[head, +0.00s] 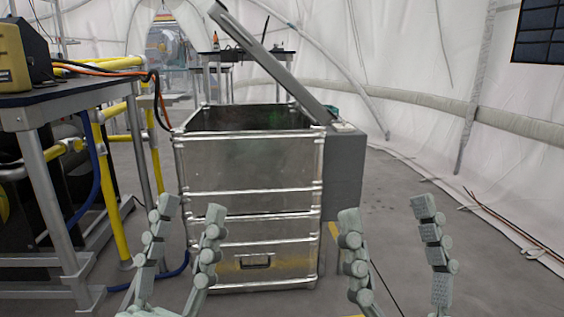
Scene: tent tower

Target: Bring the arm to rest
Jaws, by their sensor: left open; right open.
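My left gripper (190,211) is open and empty, its two fingers pointing up at the lower left of the head view. My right gripper (386,212) is also open and empty, at the lower right. Both grippers show in front of a metal crate (250,168), which stands on the floor in the middle of the view. The lower parts of both arms are cut off by the bottom edge.
The crate's grey lid (270,62) is tilted up, and a grey box (345,175) adjoins its right side. A table (60,97) with yellow equipment (14,55) and yellow pipes (108,185) stands at left. Grey floor (440,190) is mostly clear at right.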

